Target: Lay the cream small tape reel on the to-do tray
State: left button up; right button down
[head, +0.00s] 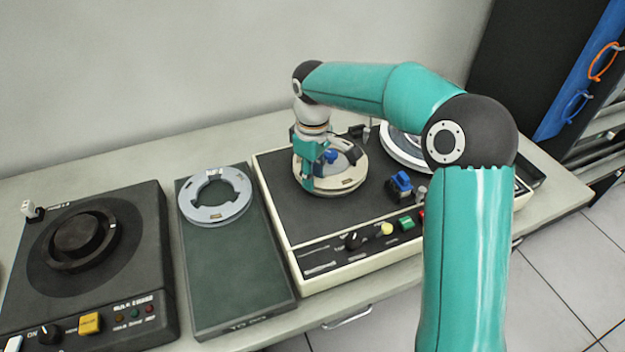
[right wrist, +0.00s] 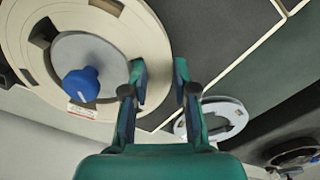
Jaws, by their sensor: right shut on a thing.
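The cream small tape reel (head: 338,186) is at the left side of the cream-edged tape machine (head: 312,262), around a blue-knobbed hub (head: 331,156). I cannot tell whether it rests on the deck or is slightly raised. My right gripper (head: 308,178) is shut on the reel's rim at its left side. In the right wrist view the gripper (right wrist: 160,72) has one finger each side of the rim of the reel (right wrist: 148,38). The dark green to-do tray (head: 232,284) lies left of the machine, its front lettering partly readable. My left gripper is not in view.
A grey reel (head: 190,210) lies on the tray's far end; the tray's near part is bare. A black machine with a round hub (head: 75,240) stands at the left. Another reel (head: 397,150) is on the tape machine's right, partly behind my right arm.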

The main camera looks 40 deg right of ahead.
jog(key=shift+r+p, duration=2.8)
jog(key=shift+r, duration=0.25)
